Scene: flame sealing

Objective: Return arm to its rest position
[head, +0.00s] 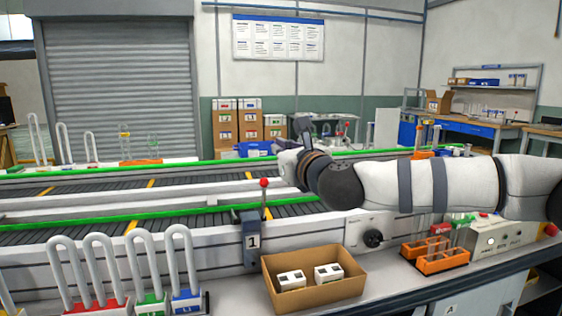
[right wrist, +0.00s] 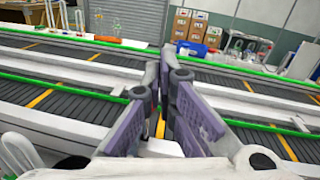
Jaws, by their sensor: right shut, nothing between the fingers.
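My right arm (head: 450,186) reaches in from the right edge of the head view, stretched over the conveyor. My right gripper (head: 304,130) is at its far end, pointing away, partly hidden behind my wrist. In the right wrist view the gripper (right wrist: 166,72) has its grey fingers with purple pads together, with nothing between them. It is above the conveyor and apart from the objects on the bench. My left gripper is not in view.
Below the arm stand a cardboard box (head: 316,299) with two white blocks, a red-topped lever (head: 264,200), orange tube racks (head: 434,256) and a grey control box (head: 497,240). Bent tubes in coloured bases (head: 147,303) are at front left. The conveyor (head: 90,232) surface is clear at left.

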